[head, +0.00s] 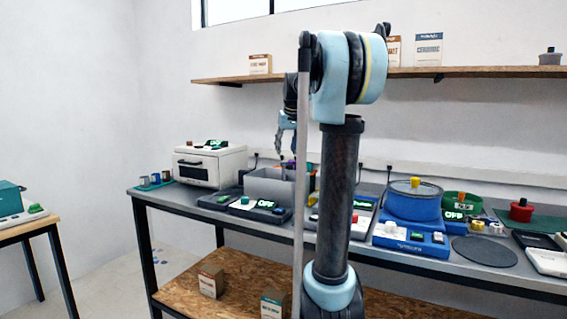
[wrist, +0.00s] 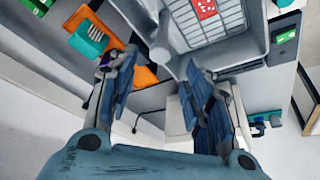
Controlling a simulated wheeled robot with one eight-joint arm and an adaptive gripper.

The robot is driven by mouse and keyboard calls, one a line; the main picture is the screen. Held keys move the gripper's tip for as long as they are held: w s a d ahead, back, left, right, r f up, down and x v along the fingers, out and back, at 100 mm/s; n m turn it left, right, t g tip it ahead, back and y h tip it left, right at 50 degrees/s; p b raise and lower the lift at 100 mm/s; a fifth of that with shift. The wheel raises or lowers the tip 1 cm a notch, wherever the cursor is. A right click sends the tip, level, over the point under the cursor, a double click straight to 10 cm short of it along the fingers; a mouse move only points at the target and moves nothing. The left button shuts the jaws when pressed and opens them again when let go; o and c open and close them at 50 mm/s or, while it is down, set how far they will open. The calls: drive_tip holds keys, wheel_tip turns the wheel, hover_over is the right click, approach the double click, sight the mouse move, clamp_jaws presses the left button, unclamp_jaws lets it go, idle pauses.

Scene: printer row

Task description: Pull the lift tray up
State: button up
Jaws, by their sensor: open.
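A grey open box (head: 266,187), which looks like the lift tray, stands on the long bench behind my arm. Its right side is partly hidden by my arm. In the wrist view a grey tray-like body (wrist: 238,52) with a pale grid and a red patch inside fills the top right. My gripper (head: 281,153) is above the box in the head view, pointing down. In the wrist view its two blue fingers (wrist: 160,68) are spread apart with nothing held between them. I cannot tell whether a finger touches the tray edge.
A white oven-like machine (head: 209,166) stands left of the box. A unit with a green-lit OFF display (head: 266,204) is in front. A blue round machine (head: 412,203) stands to the right. A wall shelf (head: 450,72) runs above the bench.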

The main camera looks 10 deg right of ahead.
sight(284, 162)
drive_tip(key=x, duration=0.6)
drive_tip(key=shift+w+f, duration=0.1)
drive_tip(key=shift+f, duration=0.1)
drive_tip(key=shift+c, duration=0.2)
